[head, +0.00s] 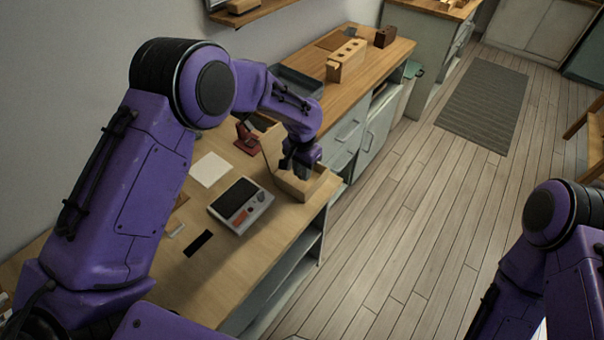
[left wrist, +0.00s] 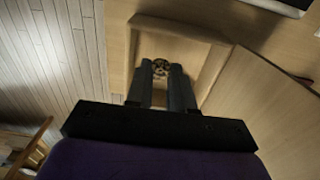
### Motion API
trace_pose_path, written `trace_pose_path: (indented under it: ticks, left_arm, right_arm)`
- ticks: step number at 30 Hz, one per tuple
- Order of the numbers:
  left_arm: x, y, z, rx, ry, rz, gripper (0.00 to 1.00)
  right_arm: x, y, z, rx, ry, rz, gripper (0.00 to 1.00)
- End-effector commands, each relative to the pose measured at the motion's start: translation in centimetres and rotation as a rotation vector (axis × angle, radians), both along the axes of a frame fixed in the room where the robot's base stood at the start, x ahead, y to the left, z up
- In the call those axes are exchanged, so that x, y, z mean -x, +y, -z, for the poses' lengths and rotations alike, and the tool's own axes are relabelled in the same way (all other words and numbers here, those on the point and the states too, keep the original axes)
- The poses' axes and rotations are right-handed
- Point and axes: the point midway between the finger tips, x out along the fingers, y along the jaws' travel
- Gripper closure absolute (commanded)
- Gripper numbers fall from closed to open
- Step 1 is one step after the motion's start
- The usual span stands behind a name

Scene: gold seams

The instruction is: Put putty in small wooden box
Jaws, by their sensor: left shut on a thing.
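The small wooden box (head: 318,187) stands near the front edge of the worktop with its lid (head: 272,148) open. In the left wrist view the box rim (left wrist: 180,24) surrounds my fingertips, and the lid (left wrist: 262,112) lies to the right. My left gripper (head: 302,170) points down at the box opening. In the left wrist view its fingers (left wrist: 161,70) are close together on a small dark, round, patterned thing (left wrist: 160,68), which I take to be the putty. It is mostly hidden by the fingers, and I cannot tell whether it touches the box floor.
A grey device with a dark screen (head: 241,205) lies left of the box, near a white sheet (head: 210,169). A red stand (head: 247,137) is behind the lid. A wooden block with holes (head: 347,60) and a grey tray (head: 297,82) are farther back.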

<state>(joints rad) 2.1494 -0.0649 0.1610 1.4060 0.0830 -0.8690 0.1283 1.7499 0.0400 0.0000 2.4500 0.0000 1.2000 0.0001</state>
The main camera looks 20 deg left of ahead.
Motion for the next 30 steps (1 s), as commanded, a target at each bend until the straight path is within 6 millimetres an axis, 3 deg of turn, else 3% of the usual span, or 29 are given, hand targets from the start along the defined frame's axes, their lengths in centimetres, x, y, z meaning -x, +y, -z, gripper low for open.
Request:
trace_pose_path:
  ticks: [10,21,22,24,30]
  left_arm:
    - [-0.8,0.3,3.9,-0.002,0.002,0.001,1.0]
    - [-0.9,0.3,4.7,-0.001,0.0,0.0,1.0]
    - [-0.9,0.3,4.6,-0.001,0.0,0.0,0.68]
    - [-0.9,0.3,4.5,-0.001,0.0,0.0,0.52]
    - [-0.9,0.3,4.5,-0.001,0.0,0.0,0.52]
  right_arm:
    - [0.0,0.0,-2.1,0.0,0.0,0.0,0.57]
    - [0.0,0.0,-1.5,0.0,0.0,0.0,0.57]
    - [0.0,0.0,-1.6,0.0,0.0,0.0,0.57]
    - [0.0,0.0,-1.6,0.0,0.0,0.0,0.57]
    - [0.0,0.0,-1.6,0.0,0.0,0.0,0.57]
